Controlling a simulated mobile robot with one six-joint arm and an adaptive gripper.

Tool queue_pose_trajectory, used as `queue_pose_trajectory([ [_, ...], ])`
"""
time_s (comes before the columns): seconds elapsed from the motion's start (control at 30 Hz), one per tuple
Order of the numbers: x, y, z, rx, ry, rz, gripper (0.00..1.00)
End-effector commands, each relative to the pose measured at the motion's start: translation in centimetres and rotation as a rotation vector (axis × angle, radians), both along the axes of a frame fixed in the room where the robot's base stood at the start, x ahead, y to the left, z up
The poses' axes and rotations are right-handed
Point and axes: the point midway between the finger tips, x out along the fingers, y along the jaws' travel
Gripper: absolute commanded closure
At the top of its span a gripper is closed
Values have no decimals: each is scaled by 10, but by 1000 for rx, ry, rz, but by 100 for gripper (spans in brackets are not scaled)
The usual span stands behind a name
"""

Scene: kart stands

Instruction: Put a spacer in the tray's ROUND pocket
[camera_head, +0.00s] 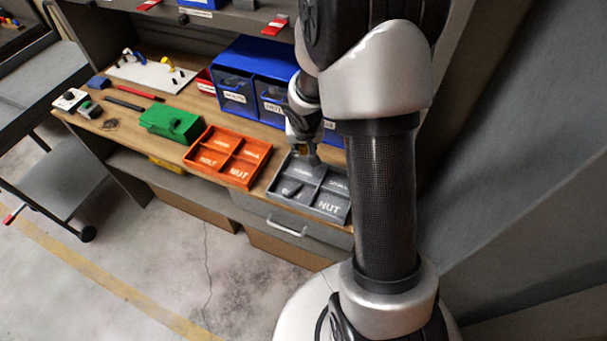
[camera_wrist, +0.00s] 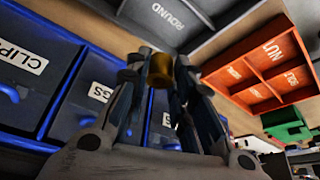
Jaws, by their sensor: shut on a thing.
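My gripper (camera_head: 303,152) is shut on a brass-coloured cylindrical spacer (camera_wrist: 160,71), pinched between its fingertips in the wrist view. In the head view the gripper is above the back-left part of the grey tray (camera_head: 299,207), and the arm hides some of that area. The grey tray has several pockets; a front one reads NUT. In the wrist view the pocket labelled ROUND (camera_wrist: 168,16) shows at the top edge, beyond the fingertips. The spacer appears held above the tray, apart from it.
Blue drawer bins (camera_head: 240,85) stand close behind the gripper, also at left in the wrist view (camera_wrist: 70,90). An orange tray (camera_head: 213,175) sits left of the grey tray. A shelf (camera_head: 225,20) hangs above.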

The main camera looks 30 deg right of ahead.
Motion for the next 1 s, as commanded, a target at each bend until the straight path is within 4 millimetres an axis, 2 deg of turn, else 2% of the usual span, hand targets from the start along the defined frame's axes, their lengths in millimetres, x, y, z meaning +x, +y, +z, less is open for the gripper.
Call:
queue_pose_trajectory([
  [0.03,0,0,-20,0,0,1,96],
  [0.13,0,0,-37,0,-1,1,96],
  [0.43,0,0,-58,0,-1,-1,96],
  [0.63,0,0,-87,0,0,0,96],
  [0.77,0,0,-95,0,-1,-1,96],
  [1.0,0,0,-94,0,-2,-1,96],
])
